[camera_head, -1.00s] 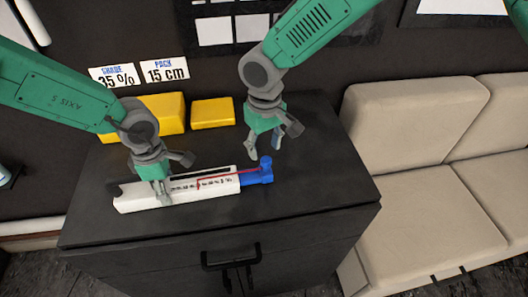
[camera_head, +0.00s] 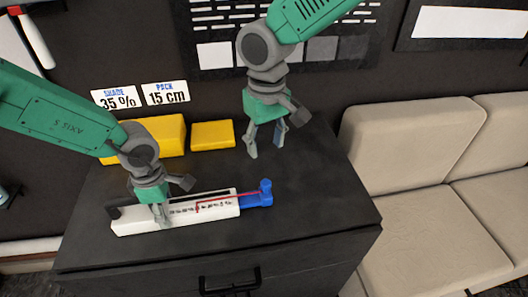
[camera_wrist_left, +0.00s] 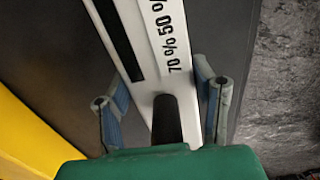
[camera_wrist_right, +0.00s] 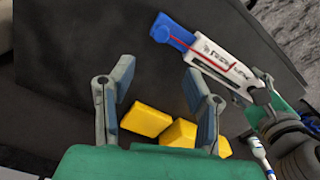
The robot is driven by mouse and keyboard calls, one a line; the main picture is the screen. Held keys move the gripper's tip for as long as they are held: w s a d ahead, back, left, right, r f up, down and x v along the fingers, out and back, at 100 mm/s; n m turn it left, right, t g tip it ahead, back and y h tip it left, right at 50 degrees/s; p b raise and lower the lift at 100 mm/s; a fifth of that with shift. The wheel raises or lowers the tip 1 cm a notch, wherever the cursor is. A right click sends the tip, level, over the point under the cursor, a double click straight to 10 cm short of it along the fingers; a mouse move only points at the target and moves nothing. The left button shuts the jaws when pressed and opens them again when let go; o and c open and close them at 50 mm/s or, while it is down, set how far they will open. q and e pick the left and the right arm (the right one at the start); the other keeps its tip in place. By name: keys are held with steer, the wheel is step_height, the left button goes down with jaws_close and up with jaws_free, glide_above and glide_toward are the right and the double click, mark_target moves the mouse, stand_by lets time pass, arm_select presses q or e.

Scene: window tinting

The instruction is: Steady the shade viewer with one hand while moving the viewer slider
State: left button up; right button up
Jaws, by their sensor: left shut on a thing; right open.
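The white shade viewer (camera_head: 208,208) lies on the black cabinet top, with printed marks and a red line. Its blue slider (camera_head: 256,199) sticks out of the right end, with an upright blue knob. My left gripper (camera_head: 161,215) is shut around the viewer body left of its middle. The left wrist view shows the viewer (camera_wrist_left: 130,30), reading 70% and 50%, running between both fingers. My right gripper (camera_head: 266,146) is open and empty, above and behind the blue knob, apart from it. In the right wrist view the blue slider (camera_wrist_right: 172,32) lies beyond the fingertips.
Yellow blocks (camera_head: 213,135) stand behind the viewer at the back of the cabinet (camera_head: 310,215). A beige sofa (camera_head: 420,150) stands to the right. The cabinet top right of the slider is clear.

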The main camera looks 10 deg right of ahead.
mark_target(266, 181)
step_height(266, 181, down, 12)
steer(key=shift+s, duration=0.15)
stand_by(0.4)
jaws_close()
